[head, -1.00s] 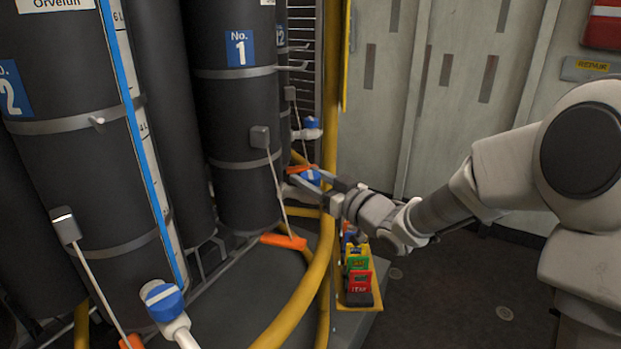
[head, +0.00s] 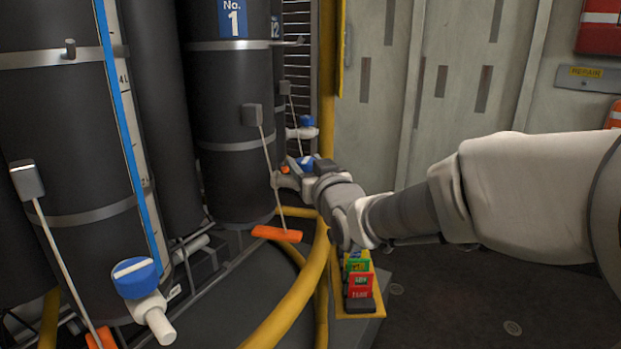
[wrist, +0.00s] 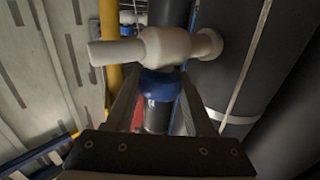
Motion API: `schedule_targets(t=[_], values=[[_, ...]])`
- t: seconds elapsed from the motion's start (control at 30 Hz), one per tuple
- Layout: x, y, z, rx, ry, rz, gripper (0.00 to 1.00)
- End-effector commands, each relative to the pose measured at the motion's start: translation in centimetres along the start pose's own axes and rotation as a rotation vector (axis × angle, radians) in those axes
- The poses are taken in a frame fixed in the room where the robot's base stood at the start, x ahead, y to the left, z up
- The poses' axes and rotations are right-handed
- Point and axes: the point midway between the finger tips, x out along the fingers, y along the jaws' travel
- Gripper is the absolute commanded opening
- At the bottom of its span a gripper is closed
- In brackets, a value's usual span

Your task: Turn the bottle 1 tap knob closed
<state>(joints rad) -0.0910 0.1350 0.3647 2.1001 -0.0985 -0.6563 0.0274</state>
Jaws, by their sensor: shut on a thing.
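Bottle 1 (head: 232,165) is a tall dark cylinder with a blue "No. 1" label, left of centre in the head view. Its blue tap knob (head: 306,162) is at my gripper (head: 298,170) and partly hidden by it. In the wrist view the blue knob (wrist: 160,86) sits between the two fingers of my gripper (wrist: 161,92), which is shut on it. The white tap body (wrist: 165,46) lies across just beyond the knob. The knob's exact turn angle cannot be told.
Another blue-knobbed tap (head: 136,277) is at the lower left. A yellow tray (head: 346,311) of coloured tags stands below my arm. An orange-ended lever (head: 277,233) hangs by bottle 1. Floor at right is clear.

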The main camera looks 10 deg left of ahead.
Motion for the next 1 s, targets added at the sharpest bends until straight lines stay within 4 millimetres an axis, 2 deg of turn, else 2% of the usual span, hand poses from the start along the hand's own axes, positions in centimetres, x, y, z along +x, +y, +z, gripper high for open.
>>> schedule_targets(t=[0.4,0.43,0.57,0.6,0.87,1.0], values=[[-0.04,0.02,-0.2,0.004,0.002,0.014,0.0],[-0.04,0.01,-0.19,0.004,0.002,0.014,0.58],[-0.04,0.0,-0.14,0.003,0.001,0.013,0.81],[-0.05,-0.01,-0.12,0.003,0.0,0.013,0.84],[-0.09,-0.04,-0.06,0.003,-0.001,0.012,0.84],[-0.83,-0.03,-0.19,0.002,0.0,0.013,0.84]])
